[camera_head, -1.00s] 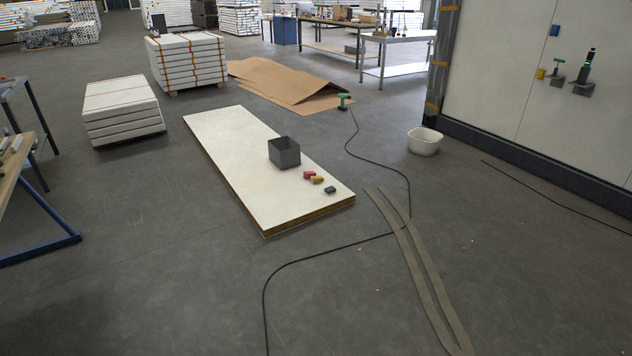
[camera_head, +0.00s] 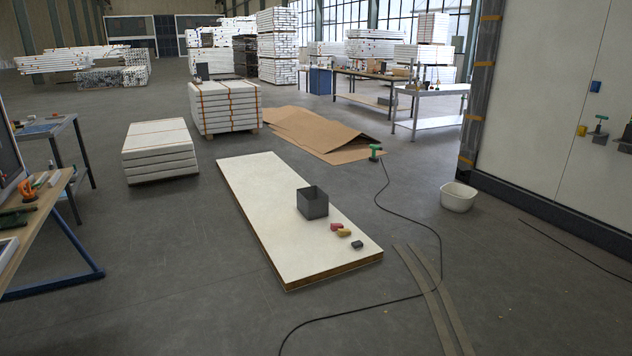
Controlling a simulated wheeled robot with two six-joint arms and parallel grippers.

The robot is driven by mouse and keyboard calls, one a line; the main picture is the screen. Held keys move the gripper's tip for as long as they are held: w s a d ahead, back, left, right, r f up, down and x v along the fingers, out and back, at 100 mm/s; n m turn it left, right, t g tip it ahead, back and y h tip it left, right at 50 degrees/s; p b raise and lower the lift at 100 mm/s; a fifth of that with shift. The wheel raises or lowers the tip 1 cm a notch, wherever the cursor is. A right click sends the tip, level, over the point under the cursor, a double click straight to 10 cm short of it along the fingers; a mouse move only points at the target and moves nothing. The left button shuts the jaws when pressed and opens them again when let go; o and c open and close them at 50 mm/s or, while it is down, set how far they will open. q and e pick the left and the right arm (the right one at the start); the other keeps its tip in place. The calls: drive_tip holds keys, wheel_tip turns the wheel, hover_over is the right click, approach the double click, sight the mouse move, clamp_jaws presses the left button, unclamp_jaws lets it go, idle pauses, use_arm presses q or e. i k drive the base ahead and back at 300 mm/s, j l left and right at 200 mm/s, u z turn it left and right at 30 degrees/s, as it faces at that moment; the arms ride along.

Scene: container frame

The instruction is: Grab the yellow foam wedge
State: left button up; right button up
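The yellow foam wedge (camera_head: 344,232) is a small block lying on a long white panel (camera_head: 262,208) on the floor. A red block (camera_head: 336,227) lies just behind and left of it. A dark grey block (camera_head: 357,245) lies in front and to the right, near the panel's front right end. An open dark grey bin (camera_head: 312,203) stands on the panel behind the blocks. Neither of my grippers is in view.
A black cable (camera_head: 413,214) and two flat brown strips (camera_head: 437,296) lie on the floor right of the panel. A white tub (camera_head: 458,197) stands by the wall. A workbench (camera_head: 36,220) is at left, stacked white panels (camera_head: 160,153) behind.

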sight(341, 232)
drive_tip(key=i+l+z, duration=0.15)
drive_tip(key=i, duration=0.45)
drive_tip(key=i+l+z, duration=0.15)
drive_tip(key=i+l, duration=0.15)
drive_tip(key=i, duration=0.35)
drive_tip(key=i+l+z, duration=0.1)
drive_tip(key=i, duration=1.25)
drive_tip(key=i+j+z, duration=0.15)
drive_tip(key=i, duration=0.6)
